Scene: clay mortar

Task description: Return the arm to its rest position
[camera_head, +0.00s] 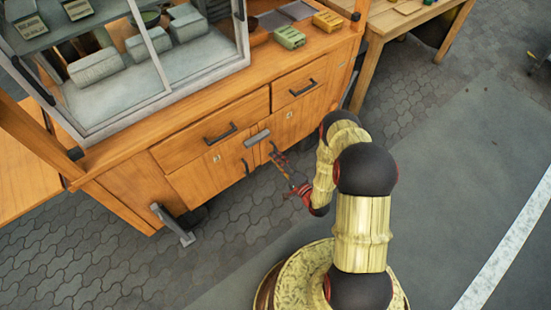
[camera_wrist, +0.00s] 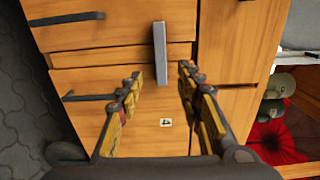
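My arm (camera_head: 362,232) reaches from the lower right of the head view, bent, toward the front of a wooden cart (camera_head: 200,150). My gripper (camera_head: 278,163) is low in front of the cart's cabinet doors. In the wrist view, the two yellow-and-black fingers of my gripper (camera_wrist: 160,82) stand apart with nothing between them. A plain grey bar (camera_wrist: 160,52) on the cart front lies just beyond the fingertips in that view. The same grey bar shows in the head view (camera_head: 256,138), just above and left of my gripper. I cannot tell if the fingers touch the cart.
The cart has drawers with dark handles (camera_head: 220,135) and a glass case (camera_head: 150,60) on top. Green (camera_head: 289,38) and yellow (camera_head: 327,21) boxes sit on its counter. A wooden table (camera_head: 400,18) stands at the back right.

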